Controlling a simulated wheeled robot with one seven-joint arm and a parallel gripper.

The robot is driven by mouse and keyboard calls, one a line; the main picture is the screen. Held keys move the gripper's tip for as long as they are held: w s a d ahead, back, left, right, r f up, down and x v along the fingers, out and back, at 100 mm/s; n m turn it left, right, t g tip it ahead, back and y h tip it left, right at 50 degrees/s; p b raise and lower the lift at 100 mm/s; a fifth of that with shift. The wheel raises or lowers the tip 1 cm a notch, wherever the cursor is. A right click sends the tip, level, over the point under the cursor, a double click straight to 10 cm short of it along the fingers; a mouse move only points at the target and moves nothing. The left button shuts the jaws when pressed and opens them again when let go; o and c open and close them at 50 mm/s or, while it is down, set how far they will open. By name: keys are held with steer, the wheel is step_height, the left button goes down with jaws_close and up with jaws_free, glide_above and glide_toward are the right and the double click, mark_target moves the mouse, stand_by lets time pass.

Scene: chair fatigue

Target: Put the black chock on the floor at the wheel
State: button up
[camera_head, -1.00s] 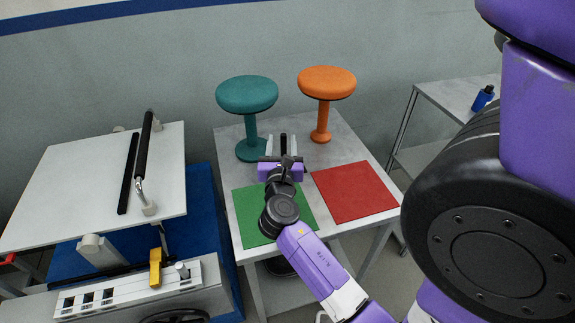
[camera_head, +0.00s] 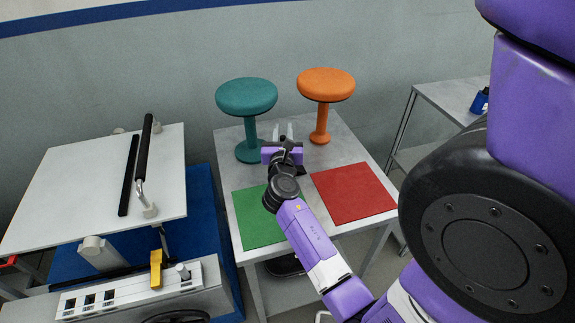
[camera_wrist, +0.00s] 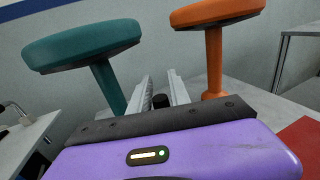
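My gripper (camera_head: 282,131) is above the back part of the grey table, between the teal stool and the orange stool. In the wrist view its two pale fingers (camera_wrist: 160,84) are apart. A small black thing (camera_wrist: 160,101) shows low between them; I cannot tell whether it is the black chock or part of the gripper, and no grip on it is plain. A dark object (camera_head: 285,266) lies on the shelf under the table, partly hidden. A dark round part, perhaps a wheel (camera_head: 176,317), is cut off at the bottom edge.
The teal stool (camera_head: 247,97) and orange stool (camera_head: 326,84) stand on the table behind a green mat (camera_head: 250,222) and a red mat (camera_head: 353,193). A white-topped rig (camera_head: 75,190) with black bars is left. A blue bottle (camera_head: 480,102) stands on the right side table.

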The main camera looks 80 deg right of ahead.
jaws_close()
stand_by(1.1)
